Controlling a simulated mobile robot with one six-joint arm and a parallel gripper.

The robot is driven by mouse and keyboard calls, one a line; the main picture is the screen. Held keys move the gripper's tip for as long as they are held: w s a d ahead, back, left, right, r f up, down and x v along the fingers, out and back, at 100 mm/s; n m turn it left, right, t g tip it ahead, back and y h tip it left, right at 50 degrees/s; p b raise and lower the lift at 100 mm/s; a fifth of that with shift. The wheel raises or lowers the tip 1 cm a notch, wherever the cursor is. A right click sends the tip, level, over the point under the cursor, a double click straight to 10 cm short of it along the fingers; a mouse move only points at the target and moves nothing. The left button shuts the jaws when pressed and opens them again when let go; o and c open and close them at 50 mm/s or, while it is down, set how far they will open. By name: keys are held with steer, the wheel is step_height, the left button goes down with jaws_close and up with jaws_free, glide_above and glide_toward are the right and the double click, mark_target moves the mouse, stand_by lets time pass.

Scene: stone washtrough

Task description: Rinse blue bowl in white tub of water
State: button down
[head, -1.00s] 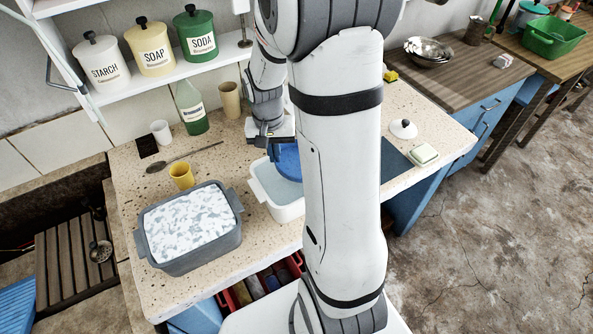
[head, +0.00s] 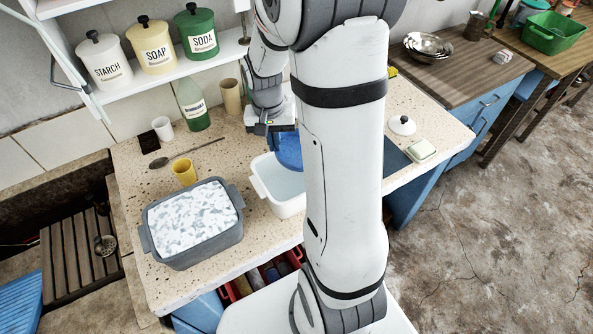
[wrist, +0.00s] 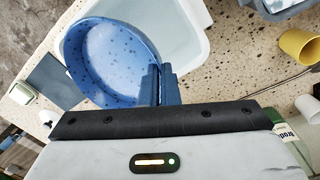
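The blue bowl (wrist: 108,58) is held at its rim by my gripper (wrist: 160,84), whose fingers are shut on the bowl's wall in the wrist view. Its inside shows pale blue with dark specks. In the head view the bowl (head: 287,150) is tilted above the right back part of the white tub (head: 264,190), partly hidden by my arm. The tub stands on the speckled counter and holds pale water. In the wrist view the tub (wrist: 203,50) lies beyond the bowl. In the head view my gripper (head: 275,128) is above the tub's back edge.
A grey tub of suds (head: 190,255) stands left of the white tub. A yellow cup (head: 184,173), a spoon (head: 185,153), a white cup (head: 162,128) and a green bottle (head: 193,105) stand or lie behind. A soap dish (head: 421,150) and a white lid (head: 402,125) are at right.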

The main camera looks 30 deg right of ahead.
steer(key=shift+r+p, duration=1.45)
steer(key=shift+r, duration=0.6)
steer(key=shift+f, duration=0.1)
